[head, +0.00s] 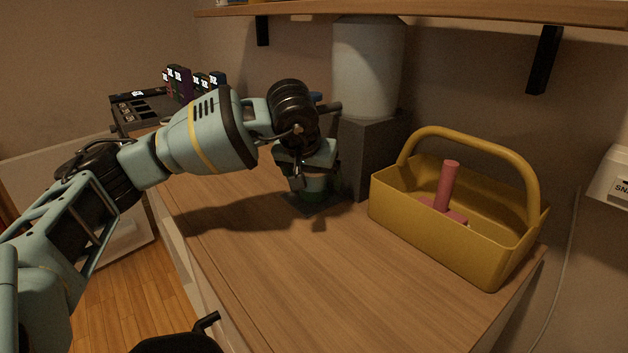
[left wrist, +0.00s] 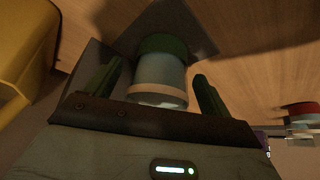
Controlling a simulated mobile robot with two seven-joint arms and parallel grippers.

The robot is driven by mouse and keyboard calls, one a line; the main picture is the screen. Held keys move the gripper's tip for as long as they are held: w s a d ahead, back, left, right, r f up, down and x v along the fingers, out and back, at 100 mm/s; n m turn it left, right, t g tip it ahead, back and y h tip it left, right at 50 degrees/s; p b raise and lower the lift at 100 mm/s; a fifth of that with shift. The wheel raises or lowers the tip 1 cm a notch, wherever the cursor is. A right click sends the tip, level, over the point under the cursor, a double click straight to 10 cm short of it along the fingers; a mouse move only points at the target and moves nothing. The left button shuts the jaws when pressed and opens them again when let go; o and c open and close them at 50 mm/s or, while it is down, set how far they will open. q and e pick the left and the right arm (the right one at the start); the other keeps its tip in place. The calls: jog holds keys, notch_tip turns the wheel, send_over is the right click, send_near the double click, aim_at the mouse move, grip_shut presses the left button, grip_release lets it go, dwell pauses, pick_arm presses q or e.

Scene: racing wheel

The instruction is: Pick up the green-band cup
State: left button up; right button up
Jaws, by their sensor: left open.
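The green-band cup (head: 313,187) stands upright on a dark flat pad (head: 322,209) on the counter, partly hidden by my left gripper in the head view. It is pale with a green band near its base. In the left wrist view the cup (left wrist: 158,75) sits between the two green fingers of my left gripper (left wrist: 158,70). The fingers are open, one on each side of the cup, with visible gaps. In the head view my left gripper (head: 308,172) is over the cup from above. My right gripper is not in view.
A grey block (head: 370,150) carrying a large pale container (head: 367,65) stands close behind the cup. A yellow basket (head: 440,235) with a red-handled item (head: 449,190) is at the right. A shelf (head: 430,12) hangs above. The front counter is clear.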

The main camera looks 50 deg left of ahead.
pick_arm(q)
jog(key=c, duration=1.3)
jog(key=shift+r, duration=0.1)
